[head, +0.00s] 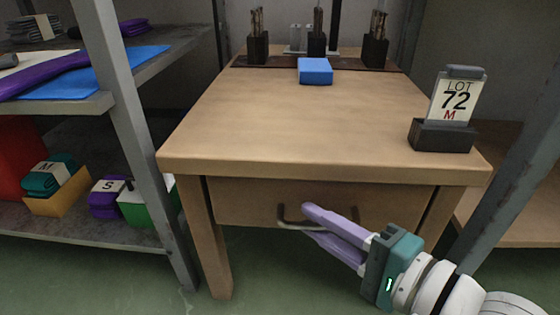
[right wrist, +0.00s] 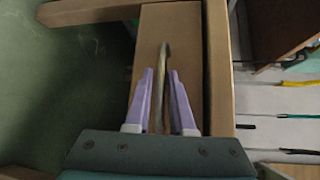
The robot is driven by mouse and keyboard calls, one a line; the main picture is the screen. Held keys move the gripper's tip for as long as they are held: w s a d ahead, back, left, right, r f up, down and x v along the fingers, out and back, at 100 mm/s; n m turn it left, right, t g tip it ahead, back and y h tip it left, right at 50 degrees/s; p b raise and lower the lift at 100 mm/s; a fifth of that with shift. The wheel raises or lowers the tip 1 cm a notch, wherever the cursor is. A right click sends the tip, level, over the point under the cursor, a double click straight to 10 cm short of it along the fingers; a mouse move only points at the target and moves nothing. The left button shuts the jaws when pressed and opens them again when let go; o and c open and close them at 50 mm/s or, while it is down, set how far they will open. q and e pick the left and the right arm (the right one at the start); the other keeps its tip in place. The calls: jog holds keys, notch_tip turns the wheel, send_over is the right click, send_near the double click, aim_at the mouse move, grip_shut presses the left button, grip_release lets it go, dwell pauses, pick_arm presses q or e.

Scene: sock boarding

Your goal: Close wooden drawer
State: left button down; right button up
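The wooden drawer (head: 245,203) is under the tabletop of a wooden table (head: 270,125), between its front legs. Its front sits close under the table edge; no open interior shows, and I cannot tell whether a small gap is left. A metal bar handle (head: 284,216) is on the drawer front. My right gripper (head: 308,222) has its lilac fingers at the handle. In the right wrist view, the handle bar (right wrist: 161,55) runs between the fingers (right wrist: 161,74), with small gaps on both sides. The gripper is open around it. My left gripper is not in view.
A lot sign reading 72 (head: 443,133) stands at the table's right front. A blue block (head: 315,71) and dark holders (head: 258,48) are farther back. A metal shelf post (head: 135,120) rises at left, beside shelves with sock bundles and boxes. Another post (head: 515,190) is at right.

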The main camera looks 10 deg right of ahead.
jog(key=shift+d+r, duration=0.1)
jog(key=shift+r, duration=0.05)
jog(key=shift+s+d+r+p, duration=0.15)
jog(key=shift+s+p, duration=0.15)
jog(key=shift+p, duration=0.1)
jog(key=p+v, duration=0.4)
jog(key=v, duration=0.5)
jog(key=shift+f, duration=0.2)
jog(key=shift+s, duration=0.1)
